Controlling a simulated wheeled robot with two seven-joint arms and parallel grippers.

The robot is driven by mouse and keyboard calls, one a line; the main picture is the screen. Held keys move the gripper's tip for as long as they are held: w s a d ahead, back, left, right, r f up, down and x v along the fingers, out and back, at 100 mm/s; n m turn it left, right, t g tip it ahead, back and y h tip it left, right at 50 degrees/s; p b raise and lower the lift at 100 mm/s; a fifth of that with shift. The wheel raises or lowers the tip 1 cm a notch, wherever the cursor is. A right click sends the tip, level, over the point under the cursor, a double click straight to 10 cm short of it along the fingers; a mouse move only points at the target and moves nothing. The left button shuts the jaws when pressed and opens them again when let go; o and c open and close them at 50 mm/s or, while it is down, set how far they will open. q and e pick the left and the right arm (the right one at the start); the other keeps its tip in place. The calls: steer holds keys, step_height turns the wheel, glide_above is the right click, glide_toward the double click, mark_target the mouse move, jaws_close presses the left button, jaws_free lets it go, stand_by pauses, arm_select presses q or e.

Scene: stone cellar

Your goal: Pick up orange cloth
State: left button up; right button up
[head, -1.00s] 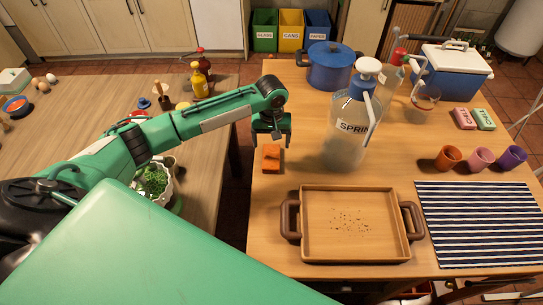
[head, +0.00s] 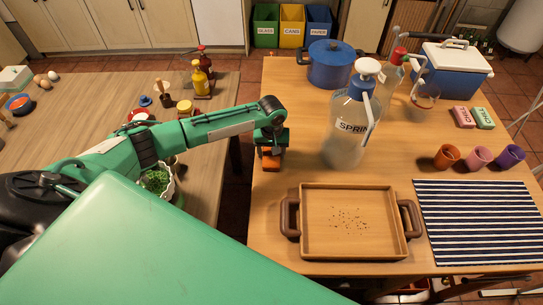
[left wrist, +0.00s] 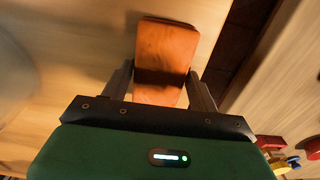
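The orange cloth (head: 271,164) is a small folded block near the left edge of the right-hand table. It also shows in the left wrist view (left wrist: 166,48), with a dark shadow across it. My left gripper (head: 271,152) is directly above the cloth, pointing down. In the left wrist view the two fingers of my left gripper (left wrist: 162,78) are spread, one on each side of the cloth's near part. I cannot tell whether the fingertips touch it. My right gripper is not in view.
A brown tray (head: 309,258) with crumbs lies in front of the cloth. A large spray bottle (head: 347,145) stands to the right and a blue pot (head: 331,68) behind. A gap separates this table from the left table (head: 85,100), which holds several items.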

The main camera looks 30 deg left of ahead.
mark_target(271, 154)
arm_select(q)
steer(key=c, duration=0.5)
steer(key=shift+c, duration=0.2)
step_height(271, 154, up, 20)
steer(key=b, duration=0.2)
steer(key=shift+b, duration=0.4)
